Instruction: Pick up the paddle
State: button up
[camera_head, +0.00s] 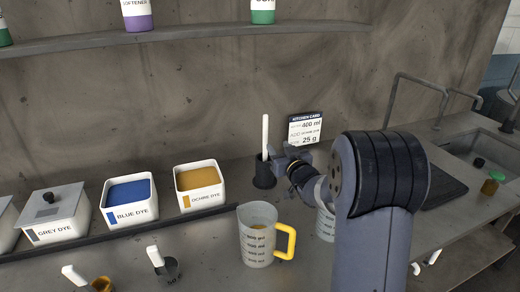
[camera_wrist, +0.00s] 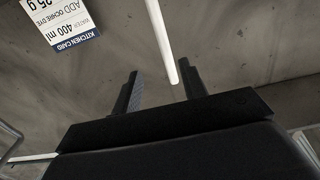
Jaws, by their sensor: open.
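The paddle (camera_head: 265,134) shows as a white stick standing upright in a small black holder (camera_head: 263,174) by the back wall. Its lower end is hidden in the holder. My gripper (camera_head: 277,155) is just right of the stick, at about the height where it leaves the holder. In the wrist view the stick (camera_wrist: 162,40) runs down from the top edge to between the two dark fingers (camera_wrist: 160,72), closer to the right one. The fingers are apart. I cannot tell whether either touches the stick.
A kitchen card (camera_head: 305,128) stands behind my gripper. A measuring jug with a yellow handle (camera_head: 257,238) stands in front of the holder. Ochre (camera_head: 199,190) and blue dye bins (camera_head: 129,202) are at left. A sink (camera_head: 485,160) is at right.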

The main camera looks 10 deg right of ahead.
aim_at(266, 134)
jog(key=w+a+p, duration=0.1)
jog(key=w, duration=0.1)
jog(key=w+p, duration=0.1)
jog(key=w, duration=0.2)
jog(key=w+a+p, duration=0.1)
jog(key=w, duration=0.2)
jog(key=shift+w+a+r, duration=0.25)
jog(key=shift+a+r, duration=0.05)
jog(key=shift+r, duration=0.1)
jog(key=shift+w+a, duration=0.1)
jog(key=shift+w, duration=0.5)
jog(key=shift+f, duration=0.1)
grip_shut()
